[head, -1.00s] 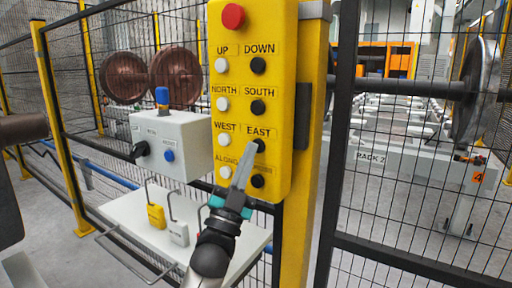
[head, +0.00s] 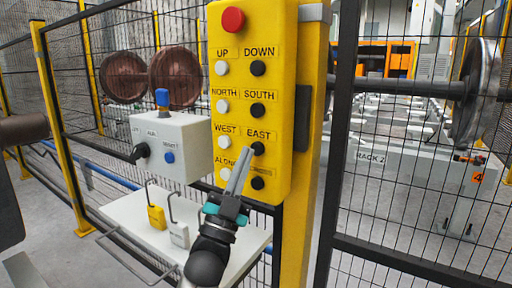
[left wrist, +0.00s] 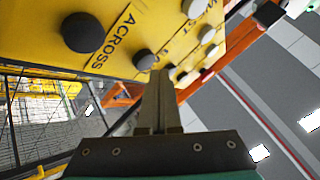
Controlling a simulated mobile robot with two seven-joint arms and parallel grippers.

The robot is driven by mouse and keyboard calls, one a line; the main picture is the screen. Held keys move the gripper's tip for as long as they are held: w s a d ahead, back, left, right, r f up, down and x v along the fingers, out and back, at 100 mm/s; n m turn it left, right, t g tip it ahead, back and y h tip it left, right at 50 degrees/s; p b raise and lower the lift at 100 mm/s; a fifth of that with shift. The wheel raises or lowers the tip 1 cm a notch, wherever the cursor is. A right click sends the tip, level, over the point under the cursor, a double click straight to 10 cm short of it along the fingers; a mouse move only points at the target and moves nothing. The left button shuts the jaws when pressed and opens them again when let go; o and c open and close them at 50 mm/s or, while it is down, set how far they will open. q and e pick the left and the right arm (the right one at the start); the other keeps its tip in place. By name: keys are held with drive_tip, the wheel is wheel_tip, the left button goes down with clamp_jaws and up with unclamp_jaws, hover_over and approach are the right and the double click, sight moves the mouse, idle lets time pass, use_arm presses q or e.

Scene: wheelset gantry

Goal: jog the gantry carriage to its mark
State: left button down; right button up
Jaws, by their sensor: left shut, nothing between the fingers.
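A yellow pendant (head: 285,100) has a red button (head: 233,19) at its top and labelled rows of white and black buttons. My left gripper (head: 247,150) is shut and empty, pointing up at the pendant's lower half. Its tips lie just left of the black EAST button (head: 257,148) in the head view. In the left wrist view the fingers (left wrist: 157,76) end close to a black button (left wrist: 144,60); I cannot tell whether they touch it. The ACROSS button (left wrist: 83,33) is farther left there. I cannot make out the gantry carriage or its mark. My right gripper is not in view.
A grey control box (head: 180,145) with a blue button stands left of the pendant. A white shelf (head: 125,212) below holds a yellow padlock (head: 156,217) and a grey one (head: 179,234). Mesh fence surrounds these.

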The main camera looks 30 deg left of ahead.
use_arm(q)
drive_tip(key=shift+s, duration=0.1)
drive_tip(key=s+p, duration=0.1)
drive_tip(key=s, duration=0.3)
drive_tip(key=shift+s+a+p, duration=0.2)
drive_tip(key=shift+s+p, duration=0.2)
drive_tip(key=shift+f+y, duration=0.15)
drive_tip(key=shift+y, duration=0.15)
idle(1.6)
